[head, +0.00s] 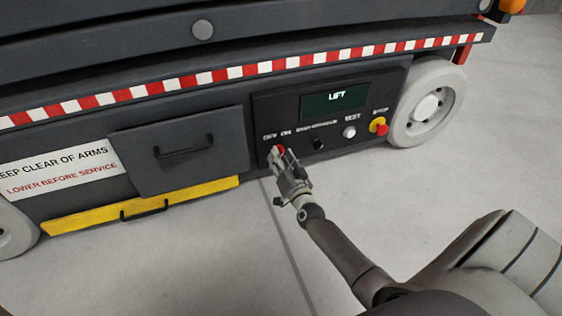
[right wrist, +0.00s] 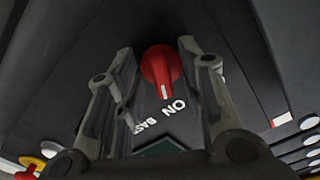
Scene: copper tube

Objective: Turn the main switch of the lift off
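The main switch is a red rotary knob (right wrist: 160,70) on the dark control panel of the lift (head: 262,108). In the right wrist view its white pointer mark is turned toward the ON label. Another white label is partly hidden behind a finger. My right gripper (head: 279,152) is at the knob, and only a bit of red shows there in the head view. In the right wrist view the open fingers (right wrist: 165,72) stand on either side of the knob, with gaps visible. My left gripper is not in view.
The panel also has a display reading LIFT (head: 334,102), a black knob (head: 318,144), a white button (head: 349,132) and a red stop button on yellow (head: 379,125). A drawer with a handle (head: 180,150) is left of the panel. The floor in front is clear.

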